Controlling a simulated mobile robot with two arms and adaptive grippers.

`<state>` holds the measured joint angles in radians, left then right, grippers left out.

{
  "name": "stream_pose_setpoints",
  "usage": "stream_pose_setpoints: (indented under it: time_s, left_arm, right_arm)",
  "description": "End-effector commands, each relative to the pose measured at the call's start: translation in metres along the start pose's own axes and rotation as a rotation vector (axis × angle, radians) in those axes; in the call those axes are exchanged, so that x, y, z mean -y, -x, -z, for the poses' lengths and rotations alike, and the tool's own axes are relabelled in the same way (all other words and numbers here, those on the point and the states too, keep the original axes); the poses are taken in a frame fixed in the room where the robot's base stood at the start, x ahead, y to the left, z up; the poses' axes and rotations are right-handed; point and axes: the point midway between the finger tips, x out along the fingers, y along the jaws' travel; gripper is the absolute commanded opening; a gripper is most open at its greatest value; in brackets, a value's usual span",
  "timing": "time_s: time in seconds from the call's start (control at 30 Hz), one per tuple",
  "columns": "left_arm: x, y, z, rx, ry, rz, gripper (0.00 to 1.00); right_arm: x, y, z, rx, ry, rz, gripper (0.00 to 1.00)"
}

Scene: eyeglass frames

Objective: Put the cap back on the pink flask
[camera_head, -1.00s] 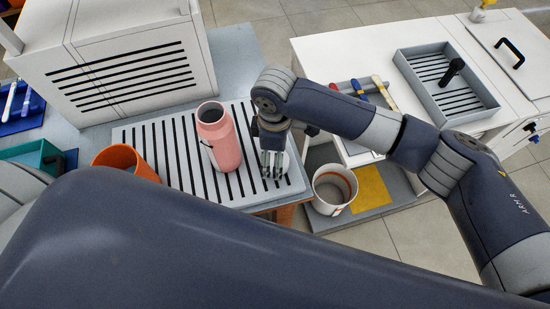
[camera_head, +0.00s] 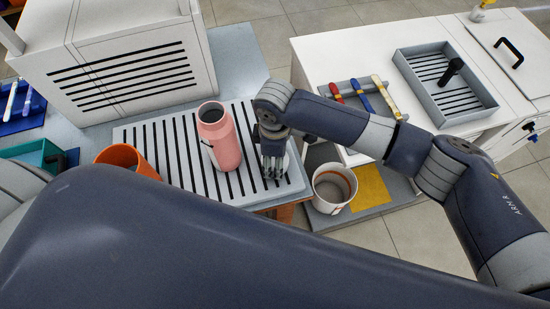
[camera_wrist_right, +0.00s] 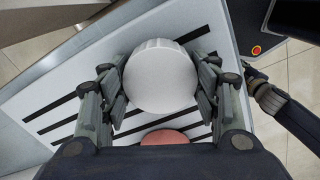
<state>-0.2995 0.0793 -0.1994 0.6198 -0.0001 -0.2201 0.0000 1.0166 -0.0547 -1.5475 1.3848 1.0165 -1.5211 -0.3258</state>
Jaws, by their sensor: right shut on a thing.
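The pink flask (camera_head: 222,145) stands upright on the grey slatted rack (camera_head: 125,138), its top open and uncapped. My right gripper (camera_head: 273,172) is just to the right of the flask, low over the rack. In the right wrist view it (camera_wrist_right: 160,88) is shut on a round white cap (camera_wrist_right: 160,76), with fingers on both sides. Part of a pink surface (camera_wrist_right: 165,137) shows below the cap there, mostly hidden by the gripper. In the head view the gripper hides most of the cap. My left gripper is not in view.
An orange cup (camera_head: 125,155) stands left of the flask. A white bucket (camera_head: 333,189) stands lower, right of the rack. A white slotted box (camera_head: 125,62) is behind. Colored-handled tools (camera_head: 361,95) and a grey tray (camera_head: 445,110) are on the right.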

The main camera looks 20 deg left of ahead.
Motion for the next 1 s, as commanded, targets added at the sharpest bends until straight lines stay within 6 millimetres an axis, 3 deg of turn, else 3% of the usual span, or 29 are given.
stream_pose_setpoints:
  time_s: [0.27, 0.53, 1.0]
  left_arm:
    - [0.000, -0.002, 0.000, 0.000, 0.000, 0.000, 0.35]
    - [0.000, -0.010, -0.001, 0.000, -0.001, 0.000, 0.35]
    - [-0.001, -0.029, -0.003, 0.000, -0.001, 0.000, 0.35]
  right_arm:
    - [0.000, 0.004, 0.000, -0.001, 0.000, 0.000, 0.37]
    - [-0.001, 0.036, 0.001, -0.002, 0.001, -0.003, 0.37]
    - [0.107, 0.044, 0.056, -0.003, 0.006, 0.002, 0.37]
